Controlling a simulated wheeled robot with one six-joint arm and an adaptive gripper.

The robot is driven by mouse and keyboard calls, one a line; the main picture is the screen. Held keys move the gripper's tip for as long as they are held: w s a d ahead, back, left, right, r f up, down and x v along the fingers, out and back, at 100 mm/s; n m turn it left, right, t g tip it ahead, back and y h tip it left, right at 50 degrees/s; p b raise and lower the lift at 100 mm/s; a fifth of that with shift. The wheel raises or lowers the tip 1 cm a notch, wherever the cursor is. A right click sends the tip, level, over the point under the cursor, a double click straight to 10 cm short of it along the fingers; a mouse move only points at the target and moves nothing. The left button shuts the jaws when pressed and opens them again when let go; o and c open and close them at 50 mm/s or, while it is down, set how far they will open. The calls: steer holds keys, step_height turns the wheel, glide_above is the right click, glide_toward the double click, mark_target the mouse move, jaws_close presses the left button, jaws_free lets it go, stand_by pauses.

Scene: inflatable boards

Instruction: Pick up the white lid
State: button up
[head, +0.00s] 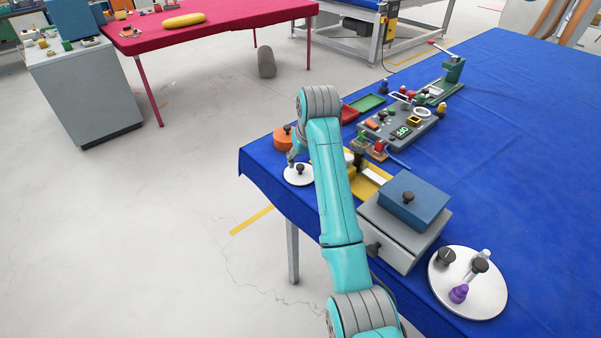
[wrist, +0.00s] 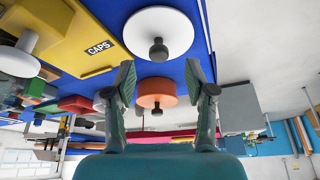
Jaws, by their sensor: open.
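The white lid (head: 291,178) is a round disc with a dark knob on top. It lies on the blue-covered table near its left corner in the head view. In the wrist view the white lid (wrist: 140,28) shows at the top centre, its dark knob pointing down the picture. My gripper (wrist: 159,76) is open and empty, its two fingers apart. The lid and knob appear beyond the fingertips, with no contact visible. In the head view my arm hides most of the gripper.
An orange lidded pot (head: 281,143) stands close behind the lid; the orange pot (wrist: 157,88) shows between my fingers in the wrist view. A yellow tray marked CAPS (wrist: 85,35) is beside the lid. Grey and blue boxes (head: 395,238) and a white turntable (head: 485,300) stand nearer.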

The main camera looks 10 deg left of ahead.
mark_target(300, 166)
steer(key=shift+w+x, duration=0.1)
steer(key=shift+x, duration=1.3)
steer(key=shift+w+x, duration=0.15)
steer(key=shift+x, duration=1.3)
steer(key=shift+r, duration=0.15)
jaws_close()
